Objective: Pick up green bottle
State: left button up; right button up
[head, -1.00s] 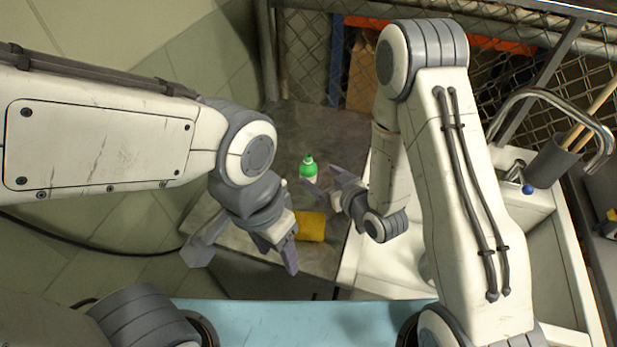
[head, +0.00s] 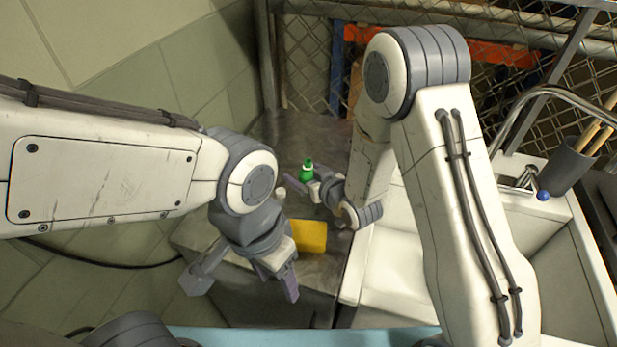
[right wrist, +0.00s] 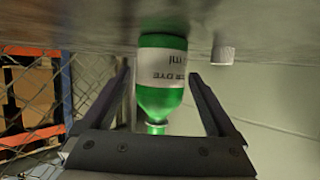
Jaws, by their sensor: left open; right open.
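The green bottle (head: 307,171) stands on the grey metal counter, partly hidden by my right gripper (head: 309,181). In the right wrist view the green bottle (right wrist: 162,98) appears upside down, with a white printed label and its narrow neck towards me. There my right gripper (right wrist: 162,92) is open, with one finger on each side of the bottle; I cannot tell whether either finger touches it. My left gripper (head: 243,282) is open and empty, low at the counter's front edge, apart from the bottle.
A yellow block or cloth (head: 310,236) lies on the counter (head: 283,135) in front of the bottle. A small white object (right wrist: 223,55) stands beside the bottle. A white sink (head: 395,262) lies to the right, and a mesh fence (head: 308,55) stands behind.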

jog(key=shift+w+a+f, duration=0.3)
jog(key=shift+w, duration=0.25)
jog(key=c, duration=1.3)
grip_shut()
jog(key=shift+r, duration=0.15)
